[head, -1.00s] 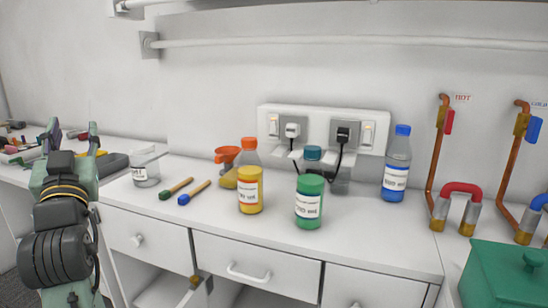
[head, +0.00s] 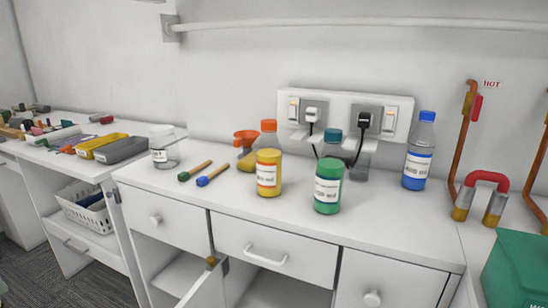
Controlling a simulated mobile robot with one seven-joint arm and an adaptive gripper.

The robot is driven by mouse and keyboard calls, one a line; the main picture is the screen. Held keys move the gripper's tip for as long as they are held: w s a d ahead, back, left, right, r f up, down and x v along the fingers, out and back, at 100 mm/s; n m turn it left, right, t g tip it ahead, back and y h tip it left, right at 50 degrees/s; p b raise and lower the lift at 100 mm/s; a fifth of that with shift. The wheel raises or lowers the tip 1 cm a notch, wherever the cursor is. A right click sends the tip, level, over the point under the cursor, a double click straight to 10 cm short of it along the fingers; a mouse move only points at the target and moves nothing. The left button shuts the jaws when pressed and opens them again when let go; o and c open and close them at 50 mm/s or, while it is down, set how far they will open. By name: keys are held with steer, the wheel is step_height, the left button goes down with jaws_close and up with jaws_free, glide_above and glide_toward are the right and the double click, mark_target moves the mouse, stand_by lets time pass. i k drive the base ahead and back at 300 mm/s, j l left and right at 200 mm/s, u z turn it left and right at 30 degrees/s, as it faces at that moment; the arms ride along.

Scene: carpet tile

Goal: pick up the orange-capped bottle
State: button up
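The orange-capped bottle (head: 267,141) stands upright on the white counter in the head view, left of the wall sockets. It has a clear upper body and an orange cap. A yellow jar (head: 268,183) stands in front of it and hides its lower part. My gripper is not in this view.
A green jar (head: 328,192) stands to the right, with a teal-capped bottle (head: 332,147) behind it. A blue-capped bottle (head: 419,155) stands further right. A lower cabinet door (head: 207,288) is open.

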mark_target(269, 150)
steer(key=i+l+u, duration=0.1)
steer(key=l+u, duration=0.25)
steer(key=i+l+u, duration=0.1)
steer(key=l+u, duration=0.45)
steer(key=u, duration=0.15)
